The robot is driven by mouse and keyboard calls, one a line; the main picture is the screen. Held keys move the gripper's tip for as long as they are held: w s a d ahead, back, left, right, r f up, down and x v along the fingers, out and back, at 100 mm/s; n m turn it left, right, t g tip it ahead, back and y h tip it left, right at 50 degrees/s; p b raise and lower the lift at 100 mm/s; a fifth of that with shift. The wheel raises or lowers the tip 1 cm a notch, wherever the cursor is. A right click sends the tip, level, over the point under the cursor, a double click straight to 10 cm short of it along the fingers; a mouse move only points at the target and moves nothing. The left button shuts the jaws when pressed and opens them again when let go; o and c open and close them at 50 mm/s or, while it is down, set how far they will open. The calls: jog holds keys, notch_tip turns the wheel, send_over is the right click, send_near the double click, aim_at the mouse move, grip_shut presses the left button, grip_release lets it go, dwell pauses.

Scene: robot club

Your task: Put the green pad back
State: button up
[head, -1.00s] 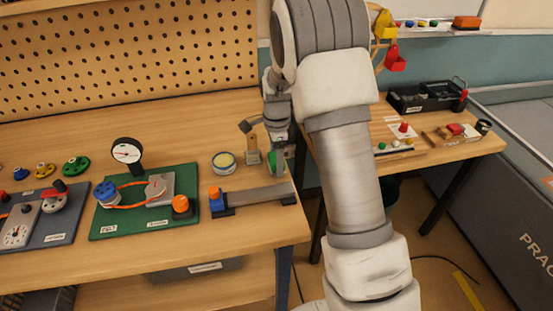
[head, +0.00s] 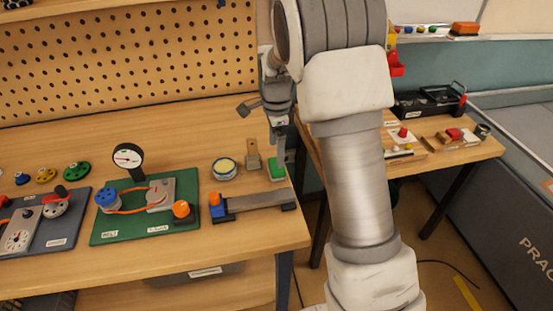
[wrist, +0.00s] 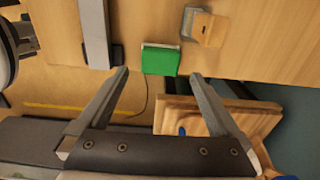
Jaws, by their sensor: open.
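The green pad (head: 276,168) lies on the workbench near its right edge, just behind the right end of a long grey strip (head: 258,199). In the wrist view the pad (wrist: 160,61) shows a bright green face with a pale edge. My gripper (head: 280,140) is above and close to the pad. In the wrist view its two fingers (wrist: 158,76) are spread wide and empty, with the pad just beyond the fingertips, roughly centred between them. I cannot tell the exact gap between fingers and pad.
A wooden block with a metal plate (head: 253,156) and a round tin (head: 224,168) stand left of the pad. A green board with a dial gauge (head: 146,208) is farther left. A second table (head: 455,148) with small items stands to the right, across a gap.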

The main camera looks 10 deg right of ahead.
jog(key=s+r+n+t, duration=0.1)
jog(key=s+r+n, duration=0.3)
jog(key=s+r, duration=0.4)
jog(key=s+r+n+t, duration=0.2)
jog(key=s+r+n, duration=0.25)
jog(key=r, duration=0.55)
jog(key=s+n+t, duration=0.2)
jog(key=s+n, duration=0.7)
jog(key=s, duration=0.7)
jog(key=shift+t, duration=0.3)
jog(key=shift+r+n+p, duration=0.1)
jog(key=shift+n+p, duration=0.15)
jog(key=shift+p, duration=0.05)
notch_tip(320, 180, up, 2)
jog(key=shift+r+p, duration=0.1)
jog(key=shift+p, duration=0.95)
